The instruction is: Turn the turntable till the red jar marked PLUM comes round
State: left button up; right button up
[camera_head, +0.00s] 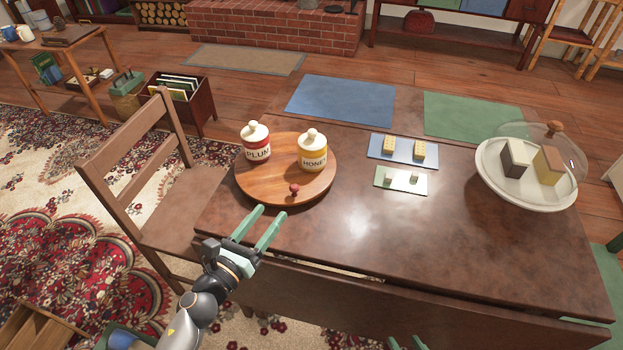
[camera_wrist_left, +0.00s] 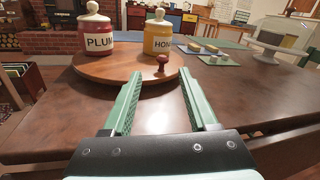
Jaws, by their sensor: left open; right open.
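A round wooden turntable (camera_head: 285,190) lies on the left part of the brown table. The red jar marked PLUM (camera_head: 256,143) stands on its far left, with a white lid. The yellow jar marked HONEY (camera_head: 312,152) stands to its right. A small red knob (camera_head: 295,189) rises near the turntable's front edge. My left gripper (camera_head: 267,212) is open and empty just in front of the turntable. The left wrist view shows the knob (camera_wrist_left: 162,62) ahead, beyond the open fingers. Only the tips of my right gripper (camera_head: 407,343) show at the bottom edge; they are apart.
A blue tray (camera_head: 403,151) with two yellow blocks and a pale green tray (camera_head: 401,181) with small pieces lie right of the turntable. A glass-domed cake stand (camera_head: 526,195) is at the right. A chair (camera_head: 140,165) stands left. The table's front middle is clear.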

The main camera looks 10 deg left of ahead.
aim_at(301, 186)
pick_arm(q)
jog(key=shift+w+d+f+m+h, duration=0.15)
jog(key=shift+w+m, duration=0.15)
jog(key=shift+m, duration=0.15)
jog(key=shift+w+d+f+m+h, duration=0.15)
jog(key=shift+w+m, duration=0.1)
jog(key=shift+m, duration=0.2)
jog(key=shift+w+d+r+m, duration=0.15)
jog(key=shift+w+r+m, duration=0.05)
jog(key=shift+w+m, duration=0.35)
jog(key=x, duration=1.1)
jog(key=shift+w+d+f+p, duration=0.1)
jog(key=shift+w+d+p, duration=0.05)
jog(key=shift+w+p, duration=0.15)
jog(key=shift+c, duration=0.4)
grip_shut()
jog(key=shift+s, duration=0.1)
